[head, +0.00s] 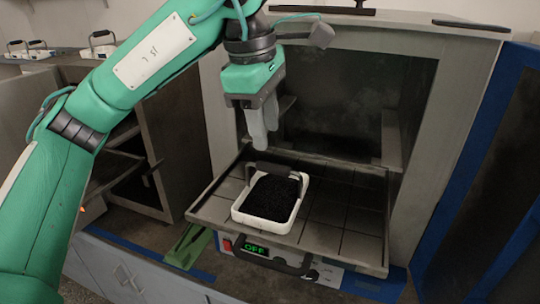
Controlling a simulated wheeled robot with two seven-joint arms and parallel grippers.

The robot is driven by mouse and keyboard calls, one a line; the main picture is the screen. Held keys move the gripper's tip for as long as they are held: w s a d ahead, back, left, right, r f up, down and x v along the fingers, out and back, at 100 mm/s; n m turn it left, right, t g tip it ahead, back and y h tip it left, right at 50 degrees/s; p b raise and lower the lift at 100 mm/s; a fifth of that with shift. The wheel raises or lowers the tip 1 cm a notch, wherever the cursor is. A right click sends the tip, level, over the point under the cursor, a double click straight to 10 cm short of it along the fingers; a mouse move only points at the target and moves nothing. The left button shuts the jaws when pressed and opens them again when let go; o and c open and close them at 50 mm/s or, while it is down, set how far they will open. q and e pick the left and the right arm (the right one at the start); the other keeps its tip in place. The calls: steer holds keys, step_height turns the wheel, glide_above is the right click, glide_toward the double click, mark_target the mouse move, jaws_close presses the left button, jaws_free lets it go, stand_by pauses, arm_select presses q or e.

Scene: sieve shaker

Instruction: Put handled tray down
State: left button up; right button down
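The handled tray (250,220) is white and holds dark granular material. It sits on the tiled pull-out platform (325,238) of the open machine, with its dark handle (272,169) raised at the far side. My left gripper (266,132) hangs above the tray, fingers pointing down. Its two grey fingers look apart, with nothing seen between them. The fingertips appear just above the handle, with a small visible gap. My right gripper is out of view.
The machine's dark chamber (325,95) is open behind the platform. A front panel with a green "OFF" display (256,249) and a dark bar handle (275,264) is below. A blue-framed door (480,150) stands at right. Several handled trays (103,50) stand at back left.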

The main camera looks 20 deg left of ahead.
arm_select(q)
steer(key=r, duration=0.3)
steer(key=shift+s+a, duration=0.2)
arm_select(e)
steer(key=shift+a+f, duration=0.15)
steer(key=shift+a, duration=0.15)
